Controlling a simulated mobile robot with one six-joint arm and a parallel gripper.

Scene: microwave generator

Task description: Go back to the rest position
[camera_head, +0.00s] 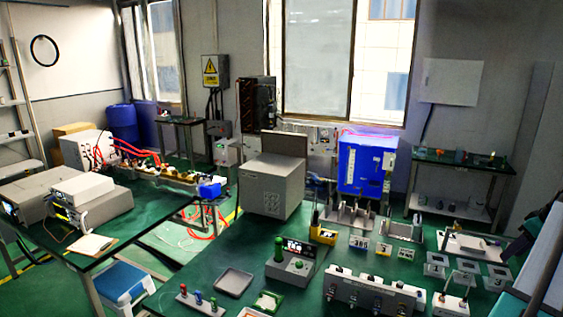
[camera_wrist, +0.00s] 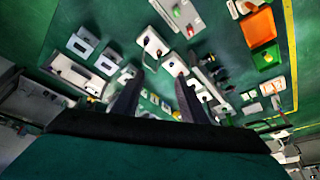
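In the wrist view my gripper (camera_wrist: 158,88) points down over a green bench. Its two dark fingers are spread apart with a gap between them, and I see nothing held in the gap. Small devices lie on the bench beyond the fingertips; I cannot tell the exact height above them. In the head view, part of my arm (camera_head: 545,245) shows at the right edge, over the right end of the bench. The fingertips cannot be made out clearly there.
The green bench (camera_head: 230,250) carries a grey box (camera_head: 272,185), a blue cabinet (camera_head: 362,168), a grey tray (camera_head: 235,281), a control box with a green knob (camera_head: 290,265) and a long white switch panel (camera_head: 372,291). Another table with instruments (camera_head: 92,200) stands left.

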